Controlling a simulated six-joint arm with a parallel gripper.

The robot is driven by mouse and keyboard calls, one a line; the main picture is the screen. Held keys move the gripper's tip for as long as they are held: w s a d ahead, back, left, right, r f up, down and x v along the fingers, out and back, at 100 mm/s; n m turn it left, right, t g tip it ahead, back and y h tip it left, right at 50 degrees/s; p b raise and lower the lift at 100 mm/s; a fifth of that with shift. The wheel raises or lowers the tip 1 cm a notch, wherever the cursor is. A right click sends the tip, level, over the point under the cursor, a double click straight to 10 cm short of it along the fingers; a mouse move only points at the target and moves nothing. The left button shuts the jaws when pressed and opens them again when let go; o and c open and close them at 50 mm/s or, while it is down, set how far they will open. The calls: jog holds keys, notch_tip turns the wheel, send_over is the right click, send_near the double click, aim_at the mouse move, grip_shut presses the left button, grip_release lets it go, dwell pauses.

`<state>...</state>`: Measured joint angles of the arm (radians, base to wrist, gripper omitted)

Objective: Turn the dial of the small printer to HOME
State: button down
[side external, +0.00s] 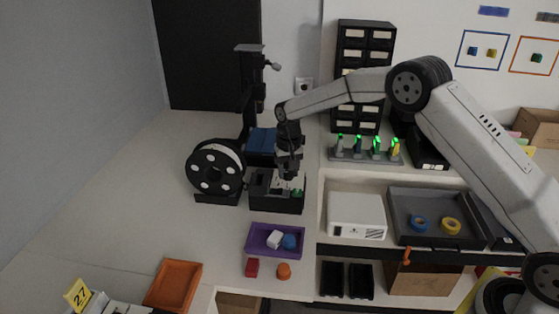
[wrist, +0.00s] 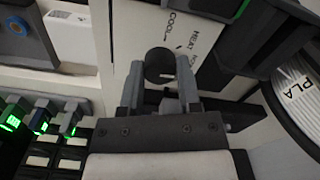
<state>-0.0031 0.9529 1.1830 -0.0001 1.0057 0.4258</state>
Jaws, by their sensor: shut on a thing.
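In the wrist view the dial (wrist: 159,63) is a dark round knob on a pale panel (wrist: 135,25). The two fingers of my gripper (wrist: 160,78) stand on either side of the dial, shut on it. The words COOL and HEAT are readable on the panel beside the dial.
A white filament spool (side external: 216,168) stands left of the printer. A purple tray (side external: 250,248) with a white and a blue piece is in front. A rack (side external: 365,155) with green lights stands behind right. A white box (side external: 356,215) and grey tray (side external: 400,235) lie right.

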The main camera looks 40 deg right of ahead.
aim_at(289, 172)
jog(key=shift+m, duration=0.5)
jog(key=shift+c, duration=1.5)
grip_release()
jog(key=shift+r, duration=0.1)
jog(key=shift+r, duration=3.9)
jog(key=shift+s, duration=0.15)
